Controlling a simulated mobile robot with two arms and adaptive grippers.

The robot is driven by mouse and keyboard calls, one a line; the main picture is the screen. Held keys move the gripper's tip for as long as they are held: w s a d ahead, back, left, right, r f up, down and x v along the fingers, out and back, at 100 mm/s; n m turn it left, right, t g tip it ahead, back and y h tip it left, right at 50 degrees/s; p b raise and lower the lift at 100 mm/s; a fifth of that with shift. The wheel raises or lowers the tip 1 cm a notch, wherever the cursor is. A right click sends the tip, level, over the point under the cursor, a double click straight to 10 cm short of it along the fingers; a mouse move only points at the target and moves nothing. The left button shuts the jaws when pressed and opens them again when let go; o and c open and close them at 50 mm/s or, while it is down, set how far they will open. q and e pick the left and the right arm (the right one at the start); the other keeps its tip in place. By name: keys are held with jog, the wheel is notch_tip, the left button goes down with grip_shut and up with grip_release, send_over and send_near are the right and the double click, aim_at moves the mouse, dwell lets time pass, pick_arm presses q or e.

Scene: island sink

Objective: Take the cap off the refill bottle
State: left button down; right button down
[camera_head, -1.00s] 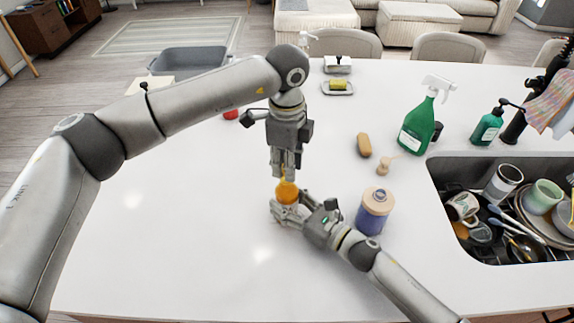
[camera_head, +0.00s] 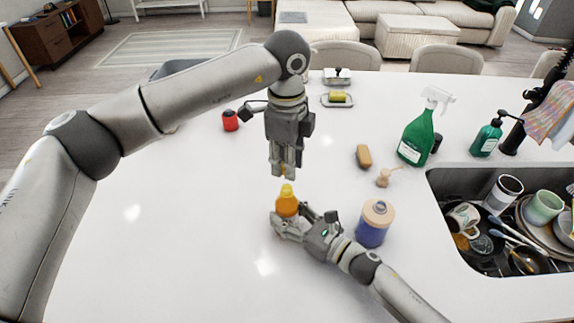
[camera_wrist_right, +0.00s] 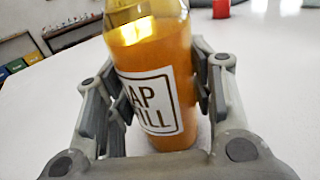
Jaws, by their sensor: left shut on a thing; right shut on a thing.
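The refill bottle (camera_head: 287,206), orange with a yellow neck, stands upright on the white counter. Its label shows in the right wrist view (camera_wrist_right: 150,100), where its top is cut off. My right gripper (camera_head: 280,222) is shut around the bottle's lower body, one finger on each side. My left gripper (camera_head: 283,174) points straight down above the bottle, with a gap between its fingertips and the bottle's neck. It is shut on the small cap, which is mostly hidden between the fingers.
A blue-purple jar with a beige lid (camera_head: 375,223) stands right of my right wrist. The sink (camera_head: 440,215) holds dishes. A red item (camera_head: 230,121) stands at back left. The left counter is clear.

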jog(key=c, duration=0.6)
grip_release()
